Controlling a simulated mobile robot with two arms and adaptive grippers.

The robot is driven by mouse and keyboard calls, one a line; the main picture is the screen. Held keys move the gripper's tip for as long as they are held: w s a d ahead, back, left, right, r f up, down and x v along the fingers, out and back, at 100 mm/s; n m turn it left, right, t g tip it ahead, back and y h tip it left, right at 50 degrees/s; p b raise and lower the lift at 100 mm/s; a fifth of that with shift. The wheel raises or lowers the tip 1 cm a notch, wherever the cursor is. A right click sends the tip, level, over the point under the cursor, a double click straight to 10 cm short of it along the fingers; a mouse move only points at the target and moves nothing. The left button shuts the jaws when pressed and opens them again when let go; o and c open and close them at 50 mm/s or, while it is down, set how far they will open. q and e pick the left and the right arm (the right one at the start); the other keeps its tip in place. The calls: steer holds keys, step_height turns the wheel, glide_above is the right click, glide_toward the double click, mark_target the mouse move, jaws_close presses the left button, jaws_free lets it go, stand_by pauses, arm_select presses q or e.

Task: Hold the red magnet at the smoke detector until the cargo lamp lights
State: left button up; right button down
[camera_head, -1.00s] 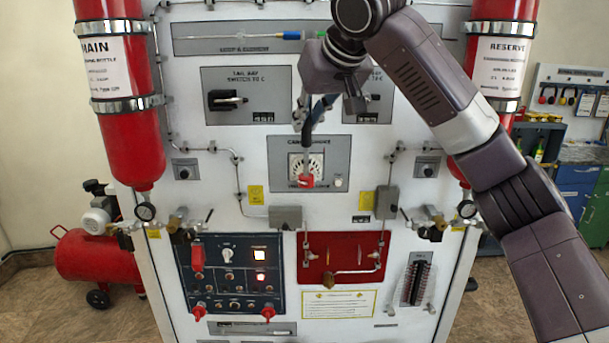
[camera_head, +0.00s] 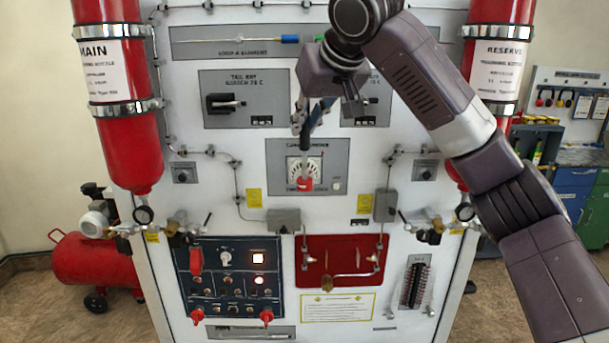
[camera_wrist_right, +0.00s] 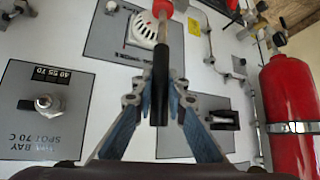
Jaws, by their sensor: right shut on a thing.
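The red magnet (camera_head: 305,185) is the tip of a wand with a thin metal shaft and a black handle (camera_wrist_right: 160,85). My right gripper (camera_head: 304,121) is shut on the handle. The magnet lies in front of the lower part of the white, slotted smoke detector (camera_head: 315,166) and hides some of it. I cannot tell whether they touch. In the right wrist view the magnet (camera_wrist_right: 163,8) overlaps the detector's edge (camera_wrist_right: 145,28). A small pale round lamp (camera_head: 336,186) beside the detector shows no clear glow. My left gripper is out of view.
Switch panels (camera_head: 243,98) sit above the detector. A dark control panel (camera_head: 228,290) with two glowing lights is at lower left and a red panel (camera_head: 342,245) at lower middle. Red bottles (camera_head: 133,150) flank the board. Pipes and grey boxes (camera_head: 284,220) stand out below.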

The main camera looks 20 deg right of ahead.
stand_by(0.5)
steer(key=s+a+b, duration=0.4)
steer(key=s, duration=0.9)
steer(key=shift+s, duration=0.3)
steer(key=shift+w+d+f, duration=0.1)
steer(key=shift+w, duration=0.05)
steer(key=s+d+f+b, duration=0.1)
steer(key=f+b, duration=0.1)
steer(key=f, duration=1.3)
steer(key=d+f+m+h+b, duration=0.1)
steer(key=d+f+b, duration=0.1)
steer(key=f, duration=1.3)
steer(key=shift+s+d+b, duration=0.3)
steer(key=shift+s+b, duration=0.05)
steer(key=shift+b, duration=0.1)
